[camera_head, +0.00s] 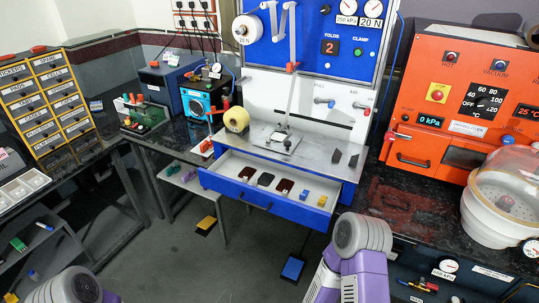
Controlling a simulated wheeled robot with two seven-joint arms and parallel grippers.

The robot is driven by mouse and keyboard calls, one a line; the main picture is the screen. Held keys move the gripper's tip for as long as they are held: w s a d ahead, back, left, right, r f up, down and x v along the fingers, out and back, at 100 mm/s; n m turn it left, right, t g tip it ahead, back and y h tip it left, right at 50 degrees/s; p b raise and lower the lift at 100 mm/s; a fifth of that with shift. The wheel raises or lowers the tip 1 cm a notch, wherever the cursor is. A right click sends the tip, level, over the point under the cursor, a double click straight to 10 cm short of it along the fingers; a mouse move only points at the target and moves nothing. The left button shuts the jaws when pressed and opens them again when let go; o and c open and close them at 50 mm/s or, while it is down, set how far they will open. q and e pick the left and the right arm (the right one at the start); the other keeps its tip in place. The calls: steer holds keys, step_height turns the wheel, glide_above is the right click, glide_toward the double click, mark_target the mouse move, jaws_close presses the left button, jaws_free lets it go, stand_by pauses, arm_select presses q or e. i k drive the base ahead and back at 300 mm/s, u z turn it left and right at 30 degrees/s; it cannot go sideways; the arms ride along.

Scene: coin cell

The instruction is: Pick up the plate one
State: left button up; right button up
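An open blue drawer (232,188) with a pale inside juts out from the central press bench. Small flat pieces lie in a row in it: a brown plate (247,172), a black plate (265,179) and a second brown plate (284,187). To their right are small blue and yellow pieces (304,195). I cannot tell which of these is plate one. Grey and purple links of my arms show at the bottom left and bottom centre-right. Neither gripper's fingers are in view, and both arm parts are apart from the drawer.
A steel worktop (305,147) with a tape roll (236,119) lies above the drawer. An orange oven (460,100) and a white round vessel with a clear dome (490,215) stand right. A yellow drawer cabinet (47,100) stands left. Blue and yellow pedals (292,268) are on the floor.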

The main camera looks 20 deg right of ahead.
mark_target(278, 136)
steer(key=u, duration=3.55)
steer(key=k, duration=1.7)
steer(key=z, duration=2.05)
